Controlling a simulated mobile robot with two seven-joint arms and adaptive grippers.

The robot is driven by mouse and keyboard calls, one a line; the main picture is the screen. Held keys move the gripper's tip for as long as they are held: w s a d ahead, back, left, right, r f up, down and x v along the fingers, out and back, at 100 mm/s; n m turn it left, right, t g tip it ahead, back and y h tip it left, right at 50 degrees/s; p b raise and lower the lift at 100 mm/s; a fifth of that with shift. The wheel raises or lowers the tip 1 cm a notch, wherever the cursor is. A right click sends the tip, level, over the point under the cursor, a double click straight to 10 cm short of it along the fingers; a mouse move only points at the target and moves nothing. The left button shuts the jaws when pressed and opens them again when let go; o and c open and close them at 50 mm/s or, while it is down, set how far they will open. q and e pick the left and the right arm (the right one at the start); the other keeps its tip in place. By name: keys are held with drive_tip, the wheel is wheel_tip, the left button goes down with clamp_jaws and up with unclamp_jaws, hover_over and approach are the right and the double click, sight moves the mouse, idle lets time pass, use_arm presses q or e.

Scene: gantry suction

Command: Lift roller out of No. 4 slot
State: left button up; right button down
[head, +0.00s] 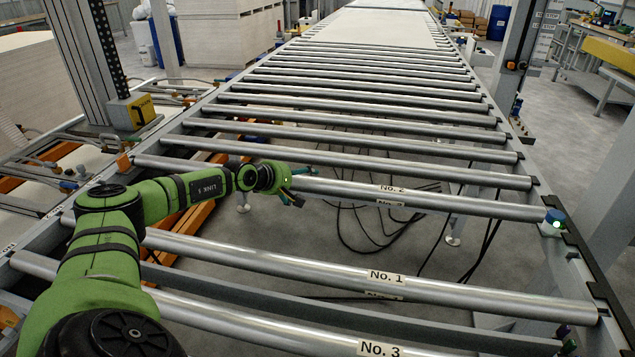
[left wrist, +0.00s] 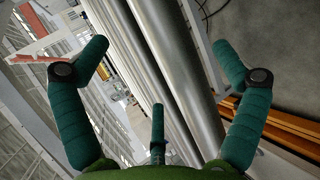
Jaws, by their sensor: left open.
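My left gripper (head: 303,185) is at the end of the green arm, over the No. 2 roller (head: 450,202), left of its label. In the left wrist view the dark green fingers of my left gripper (left wrist: 160,44) are spread wide. Metal rollers (left wrist: 188,75) run diagonally between and beyond them; I cannot tell whether any finger touches one. The No. 1 roller (head: 300,263) and the No. 3 roller (head: 250,325) lie nearer to me. No label reading No. 4 is legible, so I cannot tell which slot that is. My right gripper is not in view.
The conveyor's right rail (head: 585,268) carries a blue-and-white knob (head: 552,222) near the No. 2 roller's end. A grey upright post (head: 78,55) stands at left. Black cables (head: 370,232) hang under the rollers. A wide gap lies between the No. 2 and No. 1 rollers.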

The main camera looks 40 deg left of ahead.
sight(312, 179)
use_arm(q)
drive_tip(key=shift+w+d+f, duration=0.25)
drive_tip(key=shift+w+f, duration=0.05)
drive_tip(key=shift+w, duration=0.25)
drive_tip(key=shift+w+d+f, duration=0.2)
drive_tip(key=shift+w+f, duration=0.1)
drive_tip(key=shift+w, duration=0.25)
drive_tip(key=shift+b+x, duration=0.6)
drive_tip(key=shift+x, duration=0.6)
drive_tip(key=shift+w+f, duration=0.3)
drive_tip(key=shift+w, duration=0.2)
drive_tip(key=c, duration=1.8)
drive_tip(key=shift+w+a+r, duration=0.1)
drive_tip(key=shift+r, duration=0.2)
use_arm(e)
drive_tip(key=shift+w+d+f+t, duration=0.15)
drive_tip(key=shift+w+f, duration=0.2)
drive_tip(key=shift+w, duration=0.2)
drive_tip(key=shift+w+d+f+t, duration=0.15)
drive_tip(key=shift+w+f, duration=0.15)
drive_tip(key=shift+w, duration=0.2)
